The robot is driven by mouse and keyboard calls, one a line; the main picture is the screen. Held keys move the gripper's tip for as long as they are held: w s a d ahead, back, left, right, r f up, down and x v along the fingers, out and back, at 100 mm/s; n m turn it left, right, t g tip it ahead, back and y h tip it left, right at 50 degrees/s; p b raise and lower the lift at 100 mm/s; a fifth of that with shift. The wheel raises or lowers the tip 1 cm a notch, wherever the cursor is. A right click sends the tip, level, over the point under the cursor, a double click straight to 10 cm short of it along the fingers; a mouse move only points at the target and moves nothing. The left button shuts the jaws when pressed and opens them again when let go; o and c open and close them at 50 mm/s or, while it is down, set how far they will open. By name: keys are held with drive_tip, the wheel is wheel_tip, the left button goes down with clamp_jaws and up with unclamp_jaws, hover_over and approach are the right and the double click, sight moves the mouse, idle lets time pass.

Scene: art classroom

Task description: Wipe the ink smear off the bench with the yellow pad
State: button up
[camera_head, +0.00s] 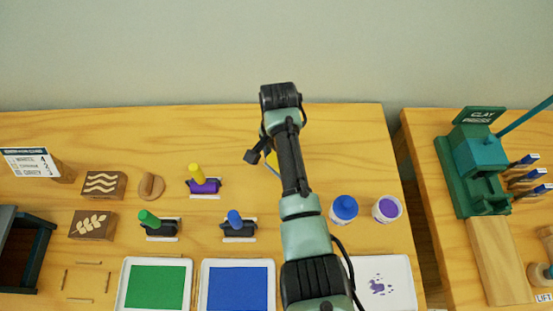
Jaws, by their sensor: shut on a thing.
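My gripper (262,157) is over the back middle of the wooden bench (335,150), mostly hidden by my arm. It is shut on the yellow pad (271,160), of which only a small yellow part shows beside the arm. Whether the pad touches the bench cannot be told. Purple ink blotches (380,285) show on a white tray at the front right, partly behind my arm. No smear shows on the bare wood in view; my arm hides a strip of the bench.
A green ink tray (155,285) and a blue ink tray (238,287) lie at the front. Stamps with purple (204,186), green (160,226) and blue (238,226) parts stand left of my arm. Blue (344,208) and purple (387,208) pots stand right. A clay press (478,165) is across a gap.

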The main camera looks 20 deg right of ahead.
drive_tip(key=shift+r+p, duration=1.45)
drive_tip(key=shift+r, duration=0.4)
